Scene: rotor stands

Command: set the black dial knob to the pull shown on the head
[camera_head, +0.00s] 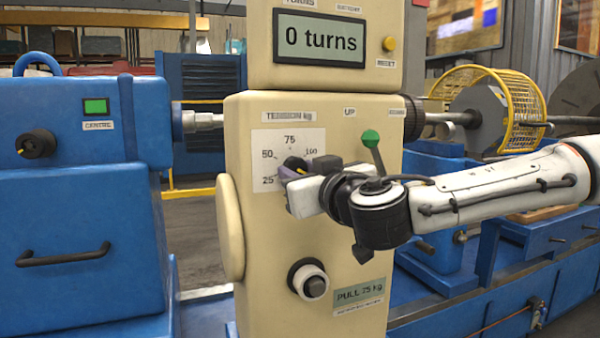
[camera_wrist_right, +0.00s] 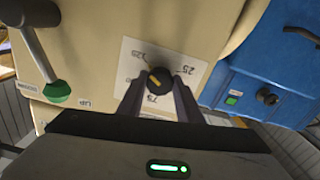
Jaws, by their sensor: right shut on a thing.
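The black dial knob (camera_head: 296,163) sits on a white scale plate (camera_head: 264,146) on the cream head (camera_head: 240,120). The plate shows 25, 50, 75 and 100 in the head view. My right gripper (camera_head: 290,174) reaches in from the right and is shut on the knob. In the right wrist view the knob (camera_wrist_right: 160,79) lies between the two fingertips, and 25, 75 and 125 show around it. Its yellow mark slants to the upper left there, on the 125 side; the exact reading is unclear. My left gripper is out of view.
A green-tipped lever (camera_head: 371,139) stands just above my right wrist. A display (camera_head: 320,40) reads "0 turns". A blue unit (camera_head: 80,200) stands left, and a yellow cage (camera_head: 490,100) covers a rotor behind my arm.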

